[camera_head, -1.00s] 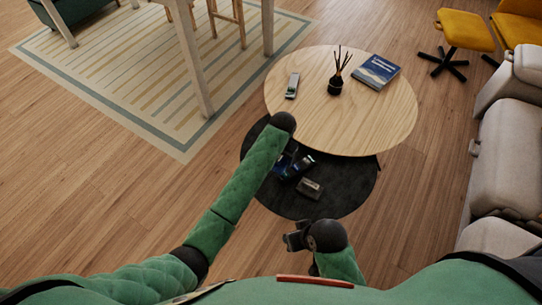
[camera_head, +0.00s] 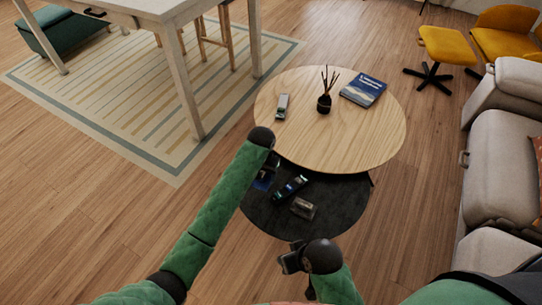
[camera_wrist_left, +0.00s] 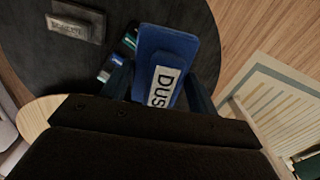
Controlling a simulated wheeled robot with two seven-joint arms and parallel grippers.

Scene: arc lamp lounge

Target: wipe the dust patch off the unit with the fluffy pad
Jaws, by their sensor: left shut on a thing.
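In the head view the pad (camera_head: 264,181) shows as a small dark blue patch below my left wrist, over the left part of a round black lower table (camera_head: 341,212). Whether it touches the table cannot be told. I cannot pick out a dust patch for certain. My right gripper (camera_head: 291,259) is in front of the black table, apart from the things on it; its opening is unclear.
A sofa (camera_head: 497,170) stands right.

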